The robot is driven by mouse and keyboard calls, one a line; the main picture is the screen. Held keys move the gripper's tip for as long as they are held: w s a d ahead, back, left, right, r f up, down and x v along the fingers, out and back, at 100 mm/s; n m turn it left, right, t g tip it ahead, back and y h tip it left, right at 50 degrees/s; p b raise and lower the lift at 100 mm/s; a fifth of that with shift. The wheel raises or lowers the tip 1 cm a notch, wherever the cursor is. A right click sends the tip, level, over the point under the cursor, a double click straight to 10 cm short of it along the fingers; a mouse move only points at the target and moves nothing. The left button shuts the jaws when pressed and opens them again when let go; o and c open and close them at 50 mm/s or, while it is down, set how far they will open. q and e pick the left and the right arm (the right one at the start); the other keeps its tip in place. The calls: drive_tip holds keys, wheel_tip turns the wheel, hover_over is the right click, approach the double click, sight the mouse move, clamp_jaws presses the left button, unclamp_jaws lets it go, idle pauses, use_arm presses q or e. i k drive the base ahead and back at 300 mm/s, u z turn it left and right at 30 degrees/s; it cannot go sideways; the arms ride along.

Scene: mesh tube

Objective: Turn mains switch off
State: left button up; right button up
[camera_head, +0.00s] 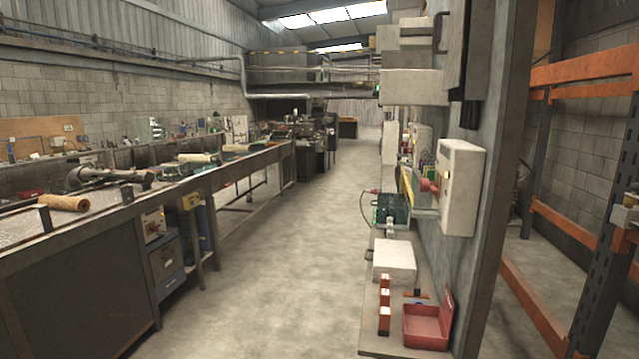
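A pale grey electrical box (462,188) is fixed to the wall panel right of centre in the head view and looks like the mains switch. A red part (430,186) shows at its left side, against a yellowish patch. The box is seen at a slant, so I cannot tell the switch position. Neither of my grippers is in view.
Below the box, a narrow shelf (385,346) holds a red open bin (427,326), orange-and-white small items (384,312) and a white box (394,260). Long workbenches (90,232) line the left. An orange rack (585,72) stands right. The middle floor is clear.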

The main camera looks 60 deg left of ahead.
sight(425, 185)
drive_tip(key=z, duration=1.55)
drive_tip(key=k, duration=0.85)
drive_tip(key=u, duration=1.3)
